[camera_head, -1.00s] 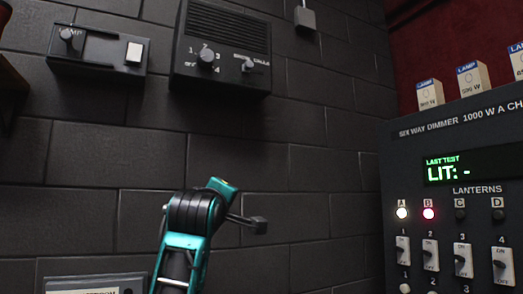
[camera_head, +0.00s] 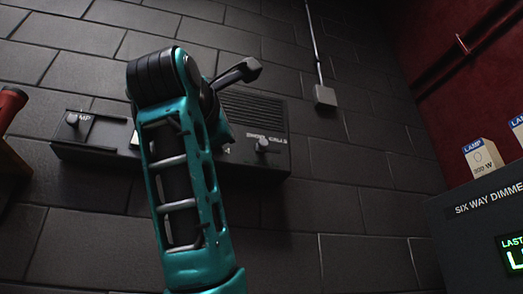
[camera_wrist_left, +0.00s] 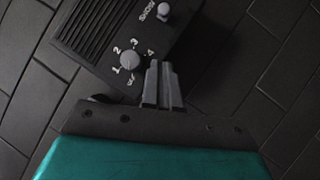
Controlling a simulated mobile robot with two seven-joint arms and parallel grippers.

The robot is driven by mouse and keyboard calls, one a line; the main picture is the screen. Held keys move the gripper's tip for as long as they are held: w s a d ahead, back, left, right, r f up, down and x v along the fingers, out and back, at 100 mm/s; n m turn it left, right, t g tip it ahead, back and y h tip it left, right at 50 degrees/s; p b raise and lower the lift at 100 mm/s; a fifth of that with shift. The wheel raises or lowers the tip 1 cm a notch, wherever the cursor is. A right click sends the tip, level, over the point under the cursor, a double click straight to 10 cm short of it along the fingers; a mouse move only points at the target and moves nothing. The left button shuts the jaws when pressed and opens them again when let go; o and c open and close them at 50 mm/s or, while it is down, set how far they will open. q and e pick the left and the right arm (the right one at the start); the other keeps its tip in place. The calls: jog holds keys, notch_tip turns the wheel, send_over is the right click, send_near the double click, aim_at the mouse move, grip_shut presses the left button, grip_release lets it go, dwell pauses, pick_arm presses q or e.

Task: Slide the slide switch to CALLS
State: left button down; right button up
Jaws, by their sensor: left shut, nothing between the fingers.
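The slide switch (camera_head: 262,145) is a small grey knob on the lower right face of a dark speaker box (camera_head: 285,165) on the wall. In the left wrist view the slide switch (camera_wrist_left: 166,9) is at the top edge, beside the word SHOW; its CALLS end is out of frame. My left gripper (camera_wrist_left: 163,70) is shut and empty. In that view its fingertips appear near the box's lower edge, beside the numbered rotary knob (camera_wrist_left: 130,60); contact cannot be told. In the head view my left arm covers part of the box. My right gripper is not in view.
A dark panel (camera_head: 62,150) with a knob and a LAMP label is left of the speaker box. A grey junction box (camera_head: 325,97) with a conduit is at upper right. A dimmer unit (camera_head: 470,240) with lamp boxes (camera_head: 482,157) stands at right. The brick wall below is bare.

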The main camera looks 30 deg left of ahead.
pick_arm(q)
jog(key=shift+s, duration=0.1)
jog(key=p, duration=0.5)
send_near(258, 147)
jog(key=a+x, duration=0.1)
jog(key=x, duration=0.3)
jog(key=shift+d, duration=0.4)
